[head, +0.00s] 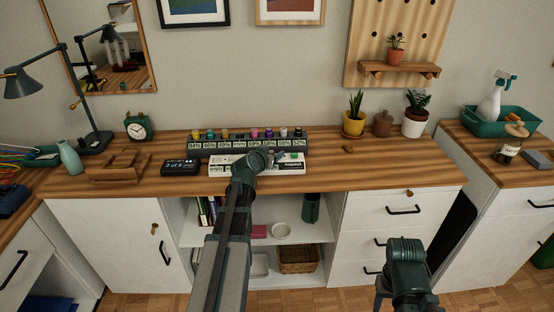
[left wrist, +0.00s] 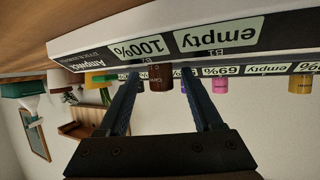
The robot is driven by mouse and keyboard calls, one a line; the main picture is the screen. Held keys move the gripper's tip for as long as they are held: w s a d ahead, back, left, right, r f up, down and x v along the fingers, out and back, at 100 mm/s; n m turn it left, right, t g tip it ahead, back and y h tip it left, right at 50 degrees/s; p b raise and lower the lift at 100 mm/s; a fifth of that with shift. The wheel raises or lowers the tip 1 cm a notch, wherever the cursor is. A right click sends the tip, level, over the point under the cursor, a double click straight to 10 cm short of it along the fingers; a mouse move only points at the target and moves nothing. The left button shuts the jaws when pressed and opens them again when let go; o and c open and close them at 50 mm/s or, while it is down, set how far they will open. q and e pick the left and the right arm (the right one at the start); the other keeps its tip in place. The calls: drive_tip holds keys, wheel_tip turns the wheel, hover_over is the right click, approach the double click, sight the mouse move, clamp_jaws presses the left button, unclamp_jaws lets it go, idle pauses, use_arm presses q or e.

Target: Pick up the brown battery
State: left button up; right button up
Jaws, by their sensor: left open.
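The brown battery (left wrist: 161,77) is a short dark reddish-brown cylinder in the left wrist view, which looks upside down. It stands at the near white charger (left wrist: 215,40), by the label reading 100%. In the head view I cannot make it out; my left gripper covers that part of the white charger (head: 228,163). My left gripper (head: 276,156) is open over the charger.
A dark charger rack (head: 246,147) with several coloured batteries stands just behind. A black display box (head: 181,167) and a wooden stand (head: 120,167) are to the left. Potted plants (head: 354,122) stand at the back right. The desktop right of the charger (head: 390,168) is mostly clear.

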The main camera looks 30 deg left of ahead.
use_arm(q)
drive_tip(key=shift+s+a, duration=0.1)
drive_tip(key=shift+a, duration=0.05)
clamp_jaws()
use_arm(e)
drive_tip(key=shift+r, duration=0.1)
